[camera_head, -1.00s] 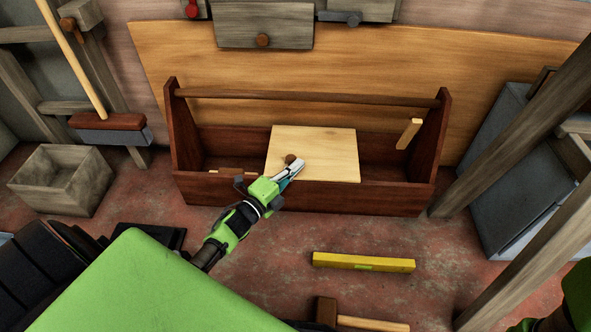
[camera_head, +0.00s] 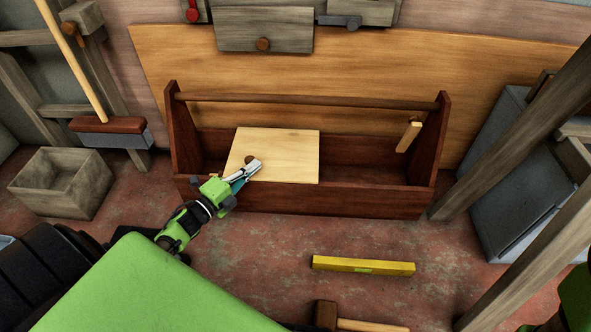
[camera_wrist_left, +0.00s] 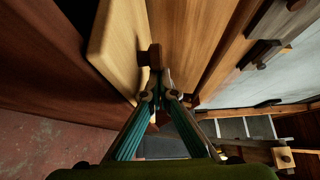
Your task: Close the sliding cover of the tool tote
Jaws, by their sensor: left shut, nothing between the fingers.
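The tool tote (camera_head: 340,200) is a long dark-red wooden box with a rail across its top. Its sliding cover (camera_head: 285,155) is a pale wood panel over the left-middle part, with openings on both sides of it. A small brown knob (camera_head: 250,160) stands on the cover near its left edge. My left gripper (camera_head: 255,166) is shut and empty, with its fingertips at the knob's right side. In the left wrist view the fingertips (camera_wrist_left: 163,92) are close to the knob (camera_wrist_left: 150,57); whether they touch is unclear. My right gripper is not in view.
A yellow level (camera_head: 363,265) and a hammer (camera_head: 360,325) lie on the floor in front. A wooden box (camera_head: 62,183) and a broom (camera_head: 108,125) are at the left. A grey cabinet (camera_head: 510,190) and slanted posts stand at the right.

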